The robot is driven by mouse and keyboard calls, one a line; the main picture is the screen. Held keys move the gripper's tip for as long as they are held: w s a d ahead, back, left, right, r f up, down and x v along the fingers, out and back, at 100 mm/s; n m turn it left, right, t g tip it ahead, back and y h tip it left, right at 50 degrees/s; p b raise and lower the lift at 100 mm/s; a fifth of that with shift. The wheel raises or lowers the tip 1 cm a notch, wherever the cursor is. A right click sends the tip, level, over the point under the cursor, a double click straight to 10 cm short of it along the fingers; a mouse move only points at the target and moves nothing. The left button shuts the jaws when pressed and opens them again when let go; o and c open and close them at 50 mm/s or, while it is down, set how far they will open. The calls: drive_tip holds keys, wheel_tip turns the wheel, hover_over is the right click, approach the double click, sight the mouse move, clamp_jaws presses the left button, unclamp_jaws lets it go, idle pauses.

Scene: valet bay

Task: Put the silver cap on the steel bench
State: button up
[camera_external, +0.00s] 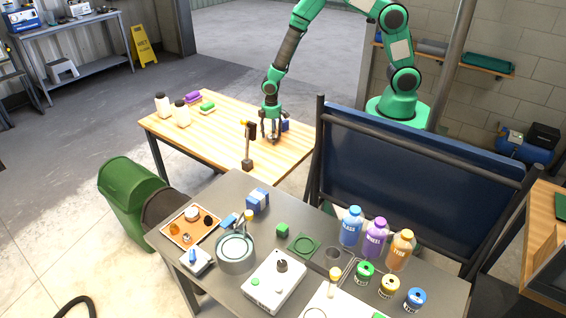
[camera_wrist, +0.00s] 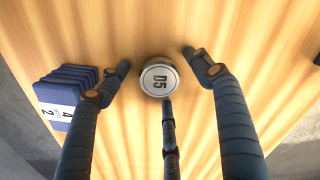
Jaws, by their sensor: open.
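The silver cap (camera_wrist: 158,77) is a round lid marked "D5", lying on the wooden table (camera_wrist: 130,20). My gripper (camera_wrist: 157,66) is over it in the wrist view, with three dark fingers spread around the cap and nothing held. In the external view my gripper (camera_external: 271,134) points down at the right part of the wooden table (camera_external: 225,118); the cap is too small or hidden to make out there. A grey bench that looks like steel (camera_external: 236,184) stands in front of the wooden table, crowded with things.
A blue block with a white label (camera_wrist: 60,112) sits left of the cap. A hammer-like tool on a stand (camera_external: 248,145) is near my gripper. Bottles (camera_external: 375,238), jars and a round dish (camera_external: 236,252) crowd the grey bench; its back left corner is barer.

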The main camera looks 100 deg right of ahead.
drive_tip(key=c, duration=1.4)
drive_tip(key=shift+o, duration=0.2)
drive_tip(key=shift+r, duration=0.1)
drive_tip(key=shift+r, duration=0.5)
drive_tip(key=r, duration=0.1)
drive_tip(key=r+p, duration=0.1)
drive_tip(key=shift+s+a+r, duration=0.1)
drive_tip(key=shift+s+r, duration=0.2)
drive_tip(key=shift+s, duration=0.1)
drive_tip(key=s+a, duration=0.1)
drive_tip(key=s, duration=0.4)
drive_tip(key=s+a+p, duration=0.1)
drive_tip(key=s, duration=0.3)
drive_tip(key=s+a+r+p, duration=0.1)
drive_tip(key=s, duration=0.4)
drive_tip(key=shift+s+a+r, duration=0.1)
drive_tip(key=shift+s+a, duration=0.25)
drive_tip(key=shift+a, duration=0.05)
drive_tip(key=shift+w, duration=0.1)
